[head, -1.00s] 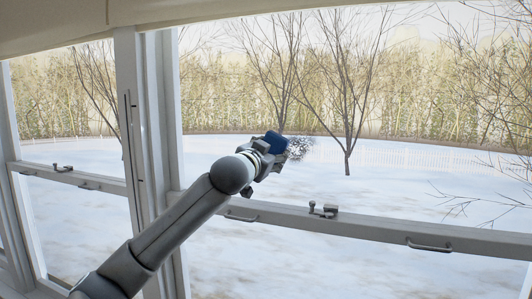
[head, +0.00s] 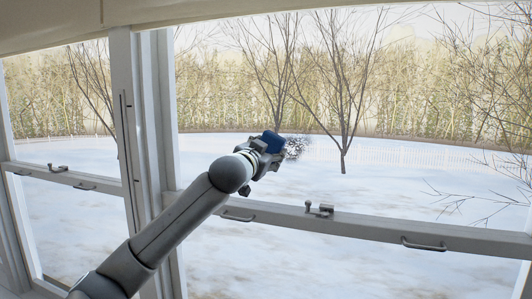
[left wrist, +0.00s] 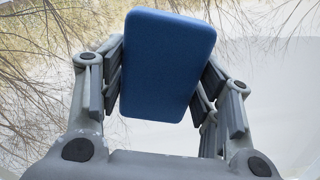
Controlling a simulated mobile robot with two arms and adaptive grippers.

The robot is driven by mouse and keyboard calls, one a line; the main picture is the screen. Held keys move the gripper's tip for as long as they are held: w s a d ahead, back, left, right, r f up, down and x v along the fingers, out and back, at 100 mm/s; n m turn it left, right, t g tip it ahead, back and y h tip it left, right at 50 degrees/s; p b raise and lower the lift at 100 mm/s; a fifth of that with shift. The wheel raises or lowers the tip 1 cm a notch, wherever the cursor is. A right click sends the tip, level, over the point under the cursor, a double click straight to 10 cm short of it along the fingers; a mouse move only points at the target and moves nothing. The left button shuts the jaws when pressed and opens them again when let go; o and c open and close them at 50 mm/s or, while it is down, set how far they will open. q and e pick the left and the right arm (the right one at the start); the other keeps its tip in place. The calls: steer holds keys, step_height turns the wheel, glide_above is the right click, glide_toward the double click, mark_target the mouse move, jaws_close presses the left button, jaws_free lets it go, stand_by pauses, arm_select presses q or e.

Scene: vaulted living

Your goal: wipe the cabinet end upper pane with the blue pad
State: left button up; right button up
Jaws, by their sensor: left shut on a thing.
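The upper pane (head: 400,100) is the large clear glass above the window's middle rail in the head view. A small grey-white speckled patch (head: 296,147) shows on it, just right of the pad. My left gripper (head: 268,147) is shut on the blue pad (head: 272,140) in front of the pane's lower left part. In the left wrist view, the pad (left wrist: 167,65) is a rounded blue block between both fingers (left wrist: 160,85). I cannot tell whether the pad touches the glass. My right gripper is out of view.
The white middle rail (head: 370,225) carries a latch (head: 319,210) and pull handles (head: 424,244) below my left gripper. A thick upright post (head: 142,130) stands left of the pane. A pale blind (head: 200,10) hangs along the top. Snow and trees lie outside.

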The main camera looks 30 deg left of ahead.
mark_target(314, 152)
arm_select(q)
steer(key=shift+w+a+p, duration=0.2)
steer(key=shift+w+p, duration=0.2)
steer(key=shift+w, duration=0.25)
steer(key=shift+w+d, duration=0.25)
steer(key=shift+d, duration=0.75)
steer(key=shift+w+d, duration=0.2)
steer(key=shift+d, duration=0.8)
steer(key=shift+w+d+p, duration=0.3)
steer(key=shift+d+p, duration=0.15)
steer(key=shift+d, duration=0.5)
steer(key=shift+w+d, duration=0.25)
steer(key=shift+d, duration=0.85)
steer(key=shift+w+d+p, duration=0.2)
steer(key=shift+w+d, duration=0.05)
steer(key=shift+d, duration=0.7)
steer(key=shift+w+d+p, duration=0.2)
steer(key=shift+d, duration=0.7)
steer(key=shift+a, duration=0.15)
